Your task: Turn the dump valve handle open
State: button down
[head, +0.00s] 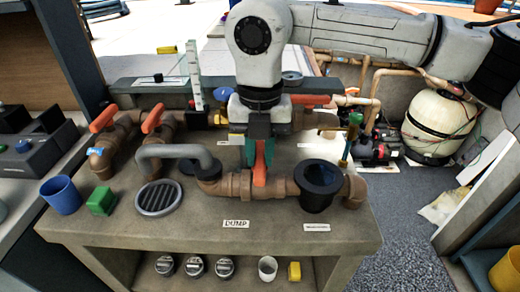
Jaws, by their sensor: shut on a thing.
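The dump valve handle (259,174) is an orange lever on the brown pipe (232,186), behind the "DUMP" label (236,224) on the grey bench. It appears as a narrow upright strip, crossing the line of the pipe in the picture. My gripper (260,156) comes down from above, with teal fingers on either side of the handle. It is shut on the handle. The fingers and wrist hide the handle's upper part, and the valve body is only partly visible.
Two other orange handles (103,118) (153,118) stand to the left, and another (310,100) lies behind my gripper. A grey hose (172,151) and round grate (158,198) are left. A black open cup-like fitting (316,198) stands close on the right. The bench front is mostly clear.

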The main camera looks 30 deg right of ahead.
jog(key=shift+n, duration=0.3)
jog(key=n+b, duration=0.1)
jog(key=n, duration=0.2)
jog(key=shift+n, duration=0.3)
jog(key=n, duration=0.4)
jog(key=shift+n, duration=0.3)
jog(key=n, duration=0.4)
jog(key=shift+n, duration=0.3)
jog(key=shift+w+r+n, duration=0.1)
jog(key=shift+n, duration=2.1)
jog(key=c, duration=1)
grip_release()
